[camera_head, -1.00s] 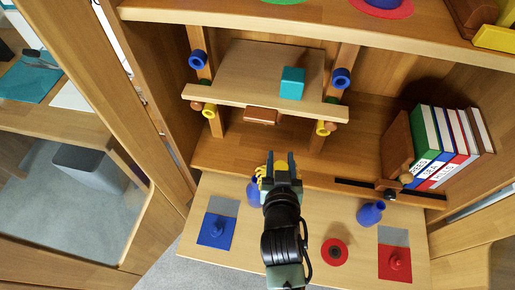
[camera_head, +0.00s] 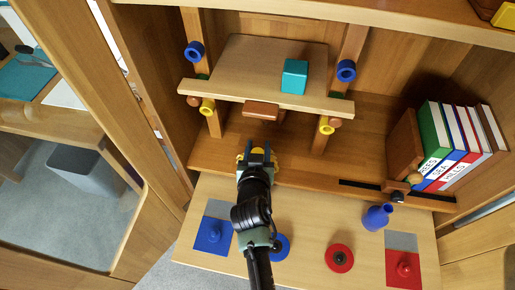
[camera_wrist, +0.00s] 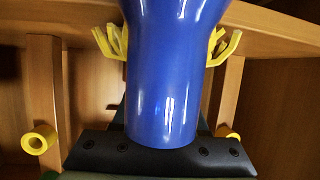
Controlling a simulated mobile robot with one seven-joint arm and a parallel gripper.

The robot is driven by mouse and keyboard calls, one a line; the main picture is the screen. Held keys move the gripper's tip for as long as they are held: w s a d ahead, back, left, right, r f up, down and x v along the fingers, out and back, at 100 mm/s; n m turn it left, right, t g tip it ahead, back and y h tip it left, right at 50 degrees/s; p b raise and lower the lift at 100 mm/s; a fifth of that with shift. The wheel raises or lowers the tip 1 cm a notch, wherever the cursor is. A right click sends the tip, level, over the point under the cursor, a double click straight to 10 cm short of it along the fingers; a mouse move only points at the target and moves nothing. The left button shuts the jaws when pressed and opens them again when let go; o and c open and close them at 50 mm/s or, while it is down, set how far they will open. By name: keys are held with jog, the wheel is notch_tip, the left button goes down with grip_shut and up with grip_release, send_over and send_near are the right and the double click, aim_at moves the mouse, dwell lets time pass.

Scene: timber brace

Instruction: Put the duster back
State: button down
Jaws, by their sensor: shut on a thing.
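The duster appears as a smooth blue handle (camera_wrist: 165,80) in the wrist view, with yellow fronds showing on both sides behind it. In the head view only some yellow of the duster (camera_head: 241,157) shows around my gripper (camera_head: 257,153). My gripper is shut on the duster and holds it above the back edge of the pale worktop (camera_head: 320,215), in front of and below the small shelf (camera_head: 245,65). The duster's far end is hidden, and I cannot tell which object is its holder.
A turquoise cube (camera_head: 294,76) stands on the small shelf.

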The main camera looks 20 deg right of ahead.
jog(key=shift+w, duration=0.15)
jog(key=shift+f, duration=0.2)
jog(key=shift+c, duration=2.2)
grip_release()
jog(key=shift+r, duration=0.2)
jog(key=p+v, duration=0.2)
jog(key=v, duration=1)
jog(key=shift+f, duration=0.1)
